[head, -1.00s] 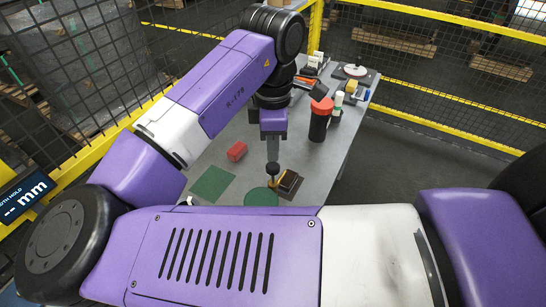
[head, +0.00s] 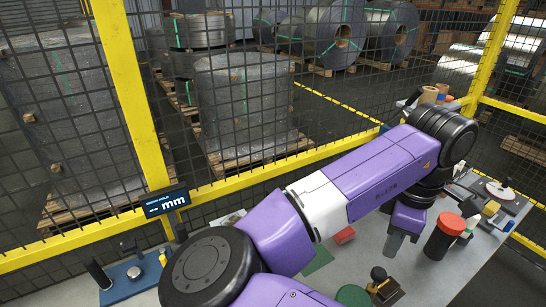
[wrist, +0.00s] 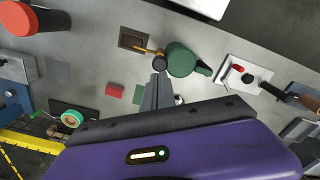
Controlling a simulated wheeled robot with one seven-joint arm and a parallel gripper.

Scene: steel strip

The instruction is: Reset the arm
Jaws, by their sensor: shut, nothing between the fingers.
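My gripper (head: 393,247) hangs over the grey worktable in the head view, its fingers pointing down. In the wrist view its fingers (wrist: 160,80) are together with nothing between them. My purple and white arm reaches over the table from the left.
A red block (head: 344,235) and green mat (head: 317,258) lie left of my gripper. A black cylinder with red lid (head: 443,235) stands close on its right. Yellow-framed mesh fence (head: 255,180) runs behind the arm. A display (head: 166,202) hangs at left.

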